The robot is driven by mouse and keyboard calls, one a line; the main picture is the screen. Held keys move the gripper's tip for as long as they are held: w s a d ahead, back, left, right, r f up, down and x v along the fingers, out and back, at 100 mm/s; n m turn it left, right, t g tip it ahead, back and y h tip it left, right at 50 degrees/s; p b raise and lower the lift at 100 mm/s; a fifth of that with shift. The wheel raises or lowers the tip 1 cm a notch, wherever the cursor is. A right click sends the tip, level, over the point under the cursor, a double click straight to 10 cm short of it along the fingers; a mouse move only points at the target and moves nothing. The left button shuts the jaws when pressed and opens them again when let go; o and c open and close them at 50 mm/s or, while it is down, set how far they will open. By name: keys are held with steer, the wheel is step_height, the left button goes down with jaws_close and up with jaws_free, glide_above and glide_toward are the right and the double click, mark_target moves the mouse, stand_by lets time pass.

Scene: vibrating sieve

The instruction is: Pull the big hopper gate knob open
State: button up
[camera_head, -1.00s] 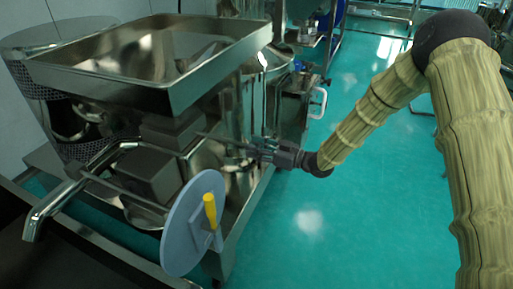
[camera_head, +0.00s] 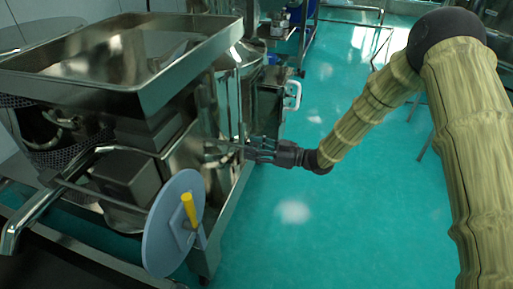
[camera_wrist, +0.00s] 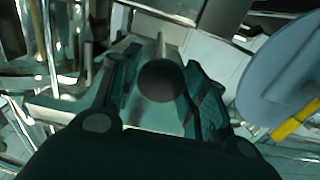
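The gate knob is a dark round ball (camera_wrist: 161,80) on a thin metal rod. In the wrist view it sits between the two fingers of my gripper (camera_wrist: 163,82), which close in on it from both sides. In the head view my gripper (camera_head: 251,149) is at the end of the thin rod (camera_head: 220,145) beside the machine, and its fingers hide the knob. The hopper (camera_head: 120,85) is a large open metal tray on top of the vibrating sieve, left of my gripper. The gate itself cannot be made out.
A grey disc (camera_head: 160,235) with a yellow handle (camera_head: 190,210) stands in front, below and left of my gripper; it also shows in the wrist view (camera_wrist: 285,75). A metal spout (camera_head: 30,215) is at lower left. Green floor (camera_head: 310,230) on the right is clear.

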steer(key=shift+o, duration=0.6)
steer(key=shift+d, duration=0.15)
steer(key=v, duration=1.1)
steer(key=shift+d, duration=0.4)
steer(key=shift+s, duration=0.15)
